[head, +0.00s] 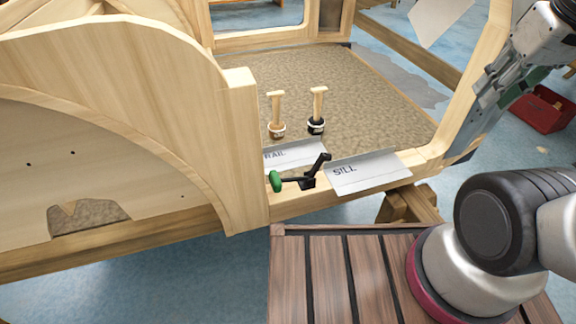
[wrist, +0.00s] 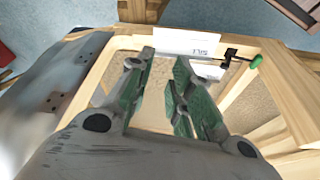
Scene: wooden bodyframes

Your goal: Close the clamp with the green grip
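The clamp (head: 308,182) is black and sits on the wooden sill of the bodyframe. Its green grip (head: 275,181) sticks out to the left, beside the wooden post. Its black arm slants up to the right, with its tip raised above the sill plate. In the wrist view the clamp (wrist: 229,55) and the green grip (wrist: 256,62) show at the upper right, beyond my fingers. My gripper (head: 492,92) is at the upper right of the head view, well apart from the clamp. In the wrist view my gripper (wrist: 163,60) has its green-padded fingers spread, with nothing between them.
A metal plate marked SILL (head: 368,172) lies right of the clamp, and a plate marked RAIL (head: 296,154) lies behind it. A red box (head: 543,108) is at far right.

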